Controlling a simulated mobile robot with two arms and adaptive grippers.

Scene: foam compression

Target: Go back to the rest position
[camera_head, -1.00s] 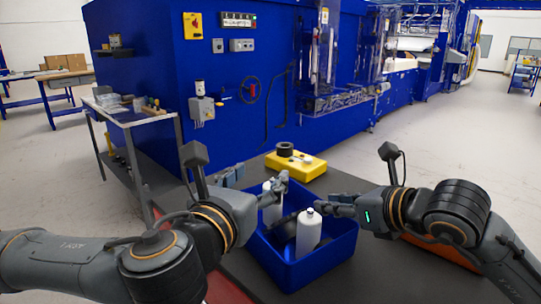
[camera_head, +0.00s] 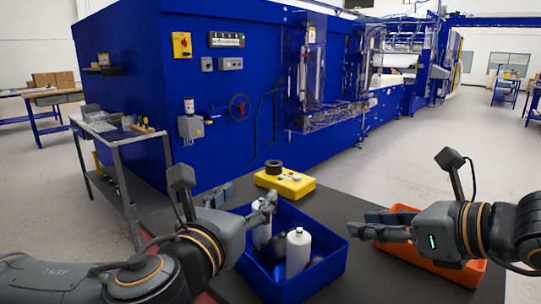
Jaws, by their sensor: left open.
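My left gripper (camera_head: 266,206) is open, over the left part of the blue bin (camera_head: 318,278). Its fingers are close to a white bottle (camera_head: 262,234) standing in the bin; I cannot tell whether they touch it. A second white bottle (camera_head: 298,254) stands upright in the bin, apart from both grippers. My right gripper (camera_head: 360,224) is right of the blue bin, over the dark table and beside the orange bin (camera_head: 468,273). No object shows between its fingers, but how far they are parted is unclear.
A yellow box (camera_head: 285,184) with a dark roll (camera_head: 273,167) on it sits behind the blue bin. A large blue machine (camera_head: 150,90) stands behind the table. A metal side table (camera_head: 112,134) stands at the left. The dark tabletop (camera_head: 350,195) behind my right gripper is clear.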

